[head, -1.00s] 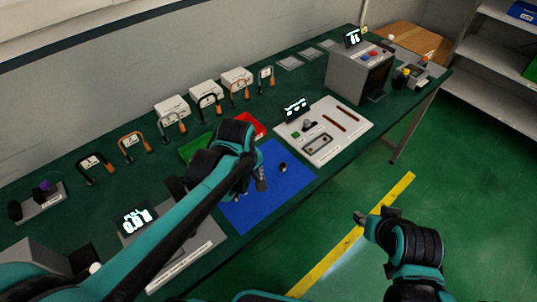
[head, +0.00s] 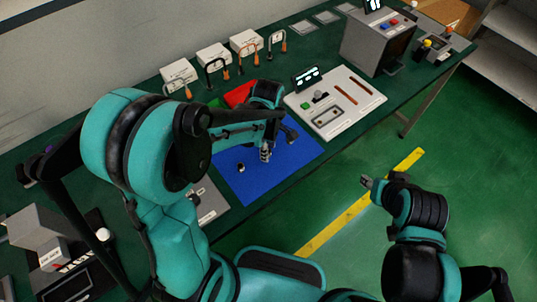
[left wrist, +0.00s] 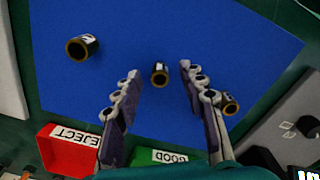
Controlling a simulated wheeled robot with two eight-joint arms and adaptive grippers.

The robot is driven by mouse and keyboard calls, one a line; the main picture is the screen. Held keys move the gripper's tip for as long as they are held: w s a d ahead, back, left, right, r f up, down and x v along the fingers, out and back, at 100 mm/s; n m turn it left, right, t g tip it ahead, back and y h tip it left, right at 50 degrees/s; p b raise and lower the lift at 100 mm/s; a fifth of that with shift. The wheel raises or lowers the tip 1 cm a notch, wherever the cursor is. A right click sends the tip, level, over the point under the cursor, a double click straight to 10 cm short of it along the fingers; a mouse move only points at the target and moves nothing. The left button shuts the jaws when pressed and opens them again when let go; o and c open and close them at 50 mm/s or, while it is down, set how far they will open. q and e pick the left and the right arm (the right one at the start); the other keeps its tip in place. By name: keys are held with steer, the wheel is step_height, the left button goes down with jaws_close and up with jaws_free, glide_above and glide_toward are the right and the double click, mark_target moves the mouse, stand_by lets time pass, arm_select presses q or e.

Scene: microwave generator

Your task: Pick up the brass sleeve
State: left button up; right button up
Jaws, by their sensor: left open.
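Three short hollow cylinders with brass-coloured rims and dark sides lie on the blue mat (left wrist: 210,30). In the left wrist view, a larger one (left wrist: 82,48) is at upper left, one (left wrist: 159,74) is between my fingertips, and one (left wrist: 230,104) is beside the right-hand finger. I cannot tell which is the brass sleeve. My left gripper (left wrist: 157,82) is open and empty, pointing down over the mat; it also shows in the head view (head: 267,153). One cylinder (head: 240,168) shows left of it there. My right gripper (head: 368,183) hangs over the floor, its jaws unclear.
A red REJECT bin (left wrist: 68,150) and a green GOOD bin (left wrist: 160,157) stand by the mat's edge. A white panel (head: 350,115) with knob and slots is right of the mat. A grey machine (head: 375,42) stands farther back. White boxes line the wall side.

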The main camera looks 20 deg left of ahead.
arm_select(q)
steer(key=shift+f, duration=0.1)
jaws_close()
